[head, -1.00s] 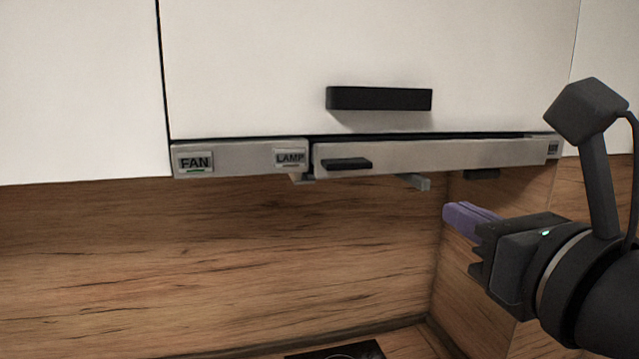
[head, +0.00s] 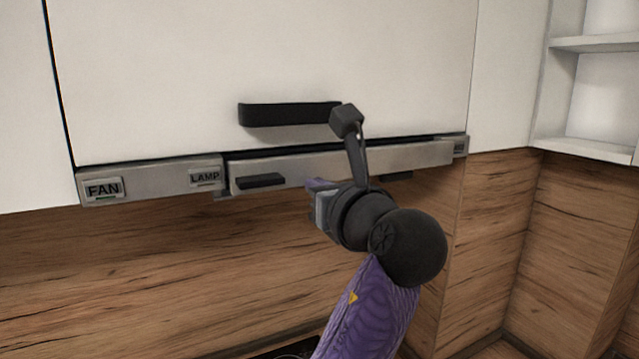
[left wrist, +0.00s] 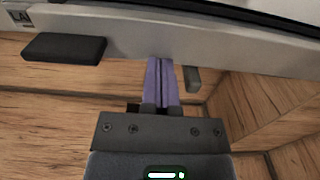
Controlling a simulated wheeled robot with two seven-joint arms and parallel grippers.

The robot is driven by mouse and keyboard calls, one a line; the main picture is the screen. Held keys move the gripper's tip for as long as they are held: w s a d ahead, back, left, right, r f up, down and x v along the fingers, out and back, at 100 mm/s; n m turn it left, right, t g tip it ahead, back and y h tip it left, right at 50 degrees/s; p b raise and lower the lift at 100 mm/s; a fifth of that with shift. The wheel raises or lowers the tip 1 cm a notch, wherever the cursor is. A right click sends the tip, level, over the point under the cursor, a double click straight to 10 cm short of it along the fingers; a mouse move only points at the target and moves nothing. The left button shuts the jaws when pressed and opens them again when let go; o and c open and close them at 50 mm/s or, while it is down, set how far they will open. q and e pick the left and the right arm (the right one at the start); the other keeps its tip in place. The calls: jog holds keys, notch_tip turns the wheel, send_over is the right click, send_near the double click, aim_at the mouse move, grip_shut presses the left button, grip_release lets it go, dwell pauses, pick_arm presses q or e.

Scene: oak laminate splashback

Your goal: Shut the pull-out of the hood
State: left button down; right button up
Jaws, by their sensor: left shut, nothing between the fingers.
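The hood's pull-out is a long grey front (head: 400,159) under the white cabinet, with a small black handle (head: 261,181) near its left end. It stands a little forward of the fixed grey strip beside it, with a dark gap along its top. My left gripper (head: 317,184) is shut and empty, its purple fingers at the front's lower edge, right of the handle. In the left wrist view the fingertips (left wrist: 160,66) point at the front (left wrist: 190,40), with the black handle (left wrist: 65,48) to their left. I cannot tell whether they touch it. My right gripper is out of view.
The fixed strip carries a FAN switch (head: 104,189) and a LAMP switch (head: 205,178). A long black cabinet handle (head: 288,114) juts out above the pull-out. Wood panelling (head: 150,260) lies behind, and open white shelves (head: 590,45) stand at the right.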

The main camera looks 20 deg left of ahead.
pick_arm(q)
jog(key=shift+d, duration=0.1)
jog(key=p+x, duration=0.3)
jog(key=shift+w+a+r, duration=0.15)
jog(key=shift+w+a, duration=0.1)
jog(key=shift+a, duration=0.1)
jog(key=shift+s, duration=0.1)
